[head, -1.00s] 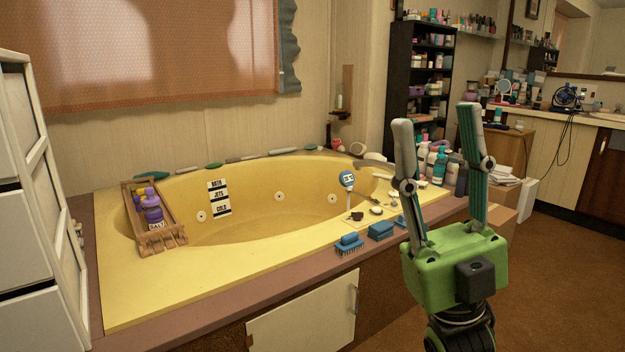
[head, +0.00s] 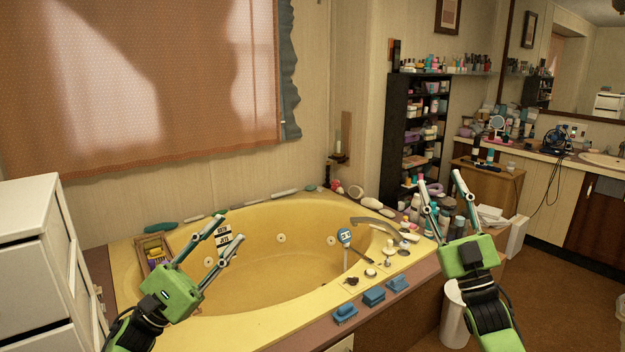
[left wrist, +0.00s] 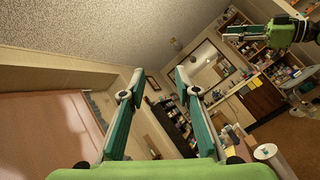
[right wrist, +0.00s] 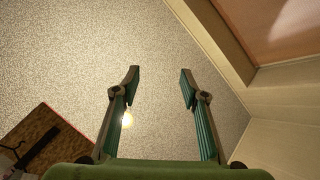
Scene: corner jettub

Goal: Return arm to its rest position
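My left gripper (head: 228,238) is raised in front of the yellow tub at the left of the head view. Its fingers are apart and nothing is between them; they also stand apart in the left wrist view (left wrist: 160,82). My right gripper (head: 441,180) is raised at the right, in front of the bottles by the tub's corner. The left gripper hides part of the tub's left side and the wooden caddy.
The yellow tub (head: 275,275) has a wooden caddy (head: 150,243) on its left side. White drawers (head: 35,250) stand close at the left. A white bin (head: 454,315) stands below my right gripper.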

